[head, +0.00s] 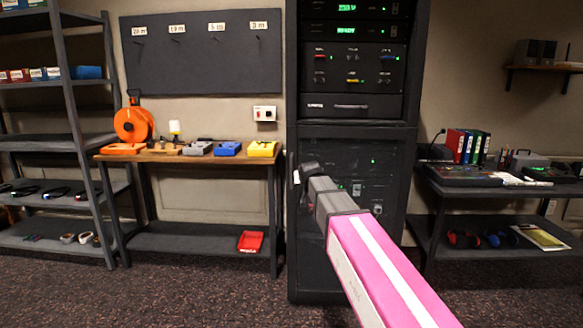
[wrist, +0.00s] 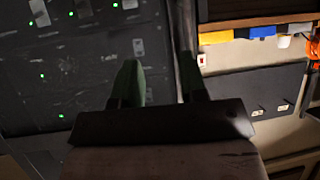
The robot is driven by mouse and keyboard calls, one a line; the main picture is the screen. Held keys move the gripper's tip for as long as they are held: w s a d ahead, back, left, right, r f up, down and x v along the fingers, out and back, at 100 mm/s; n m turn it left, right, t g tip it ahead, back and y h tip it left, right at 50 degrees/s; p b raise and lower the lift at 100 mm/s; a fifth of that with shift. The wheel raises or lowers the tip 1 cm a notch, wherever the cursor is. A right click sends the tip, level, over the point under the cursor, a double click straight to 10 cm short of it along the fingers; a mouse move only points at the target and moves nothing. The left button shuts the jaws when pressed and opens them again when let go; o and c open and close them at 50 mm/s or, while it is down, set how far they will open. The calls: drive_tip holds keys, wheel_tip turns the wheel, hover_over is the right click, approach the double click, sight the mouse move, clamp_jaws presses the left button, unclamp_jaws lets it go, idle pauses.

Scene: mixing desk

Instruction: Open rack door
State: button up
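The black equipment rack (head: 421,70) stands in the middle of the head view. Its lower part is covered by a dark see-through rack door (head: 345,140), which looks shut, with green lights behind it. My gripper (head: 308,170) is at the door's left edge, about halfway up. A small pale piece (head: 296,177) shows beside it; I cannot tell if it is the handle. In the wrist view the door (wrist: 75,90) fills the left, and my gripper (wrist: 158,68) has its two fingers apart, with no held thing visible between them. Contact with the door is unclear.
A wooden workbench (head: 190,156) with coloured boxes and an orange reel (head: 132,124) stands left of the rack. A desk (head: 490,186) with a mixer and binders is on the right. A grey shelf (head: 62,85) is far left. Carpet in front is clear.

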drive_tip(key=t, duration=0.2)
approach(291, 165)
drive_tip(key=shift+y, duration=0.4)
drive_tip(key=x, duration=1)
drive_tip(key=shift+w+d+f, duration=0.2)
drive_tip(key=shift+w+d, duration=0.1)
drive_tip(key=shift+w, duration=0.05)
drive_tip(key=shift+s, duration=0.1)
clamp_jaws()
